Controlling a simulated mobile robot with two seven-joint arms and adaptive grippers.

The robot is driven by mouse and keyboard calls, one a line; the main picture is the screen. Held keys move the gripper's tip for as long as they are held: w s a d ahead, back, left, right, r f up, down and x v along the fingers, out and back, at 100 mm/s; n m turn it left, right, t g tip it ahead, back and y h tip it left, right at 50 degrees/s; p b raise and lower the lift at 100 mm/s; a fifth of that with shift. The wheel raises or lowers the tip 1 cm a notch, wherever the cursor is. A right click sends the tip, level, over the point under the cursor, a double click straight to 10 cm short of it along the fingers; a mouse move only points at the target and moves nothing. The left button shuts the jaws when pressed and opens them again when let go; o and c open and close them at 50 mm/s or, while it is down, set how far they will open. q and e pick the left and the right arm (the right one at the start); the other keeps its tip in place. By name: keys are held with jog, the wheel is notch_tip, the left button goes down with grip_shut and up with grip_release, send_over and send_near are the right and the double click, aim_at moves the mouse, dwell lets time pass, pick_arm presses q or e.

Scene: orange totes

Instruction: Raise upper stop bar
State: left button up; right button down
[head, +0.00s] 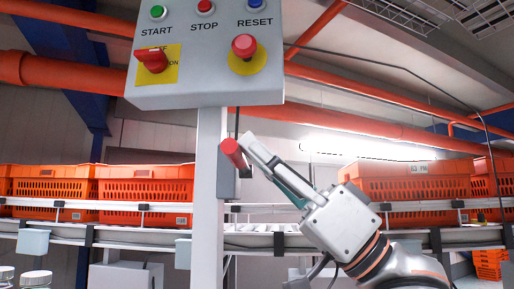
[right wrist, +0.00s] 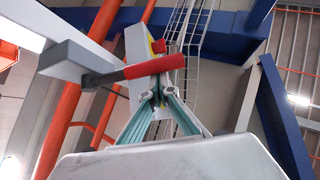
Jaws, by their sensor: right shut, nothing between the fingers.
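A bar with a red grip (head: 232,152) sits on the side of the grey post (head: 209,190), below the control box. In the right wrist view the red grip (right wrist: 156,67) is on a dark rod that runs left to a grey bracket (right wrist: 68,62). My right gripper (head: 246,143) is shut and empty, with its fingertips right beside the red grip. In the right wrist view my fingertips (right wrist: 158,93) are just below the grip in the picture; I cannot tell whether they touch it. My left gripper is not in view.
The control box (head: 205,85) with buttons and a red switch hangs above the bar. Orange totes (head: 145,188) stand on the conveyor (head: 130,236) behind the post, with more totes (head: 410,188) at right. Jars (head: 36,277) show at lower left.

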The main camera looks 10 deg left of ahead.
jog(key=shift+w+f+n+g+h+b, duration=0.1)
jog(key=shift+f+n+g+h+b, duration=0.4)
jog(key=shift+n+g, duration=1.45)
jog(key=shift+f+n+g+h+b, duration=0.1)
jog(key=shift+f+n+g+b, duration=0.15)
jog(key=shift+f+n+g, duration=1.2)
jog(key=shift+w+f+n+g+h+b, duration=0.1)
jog(key=shift+f+n+g+h+b, duration=0.2)
jog(key=shift+n+g, duration=2.15)
jog(key=shift+w+f+n+g+h, duration=0.25)
jog(key=shift+f+n+g+h, duration=0.35)
jog(key=shift+n, duration=0.5)
jog(key=shift+w+f+n+g+h, duration=0.35)
jog(key=shift+f+n+g, duration=0.2)
jog(key=shift+n+g, duration=0.4)
jog(key=shift+w+f+n+g+h, duration=0.2)
jog(key=shift+f+n+g+h, duration=0.4)
jog(key=shift+n, duration=0.6)
jog(key=shift+f, duration=0.1)
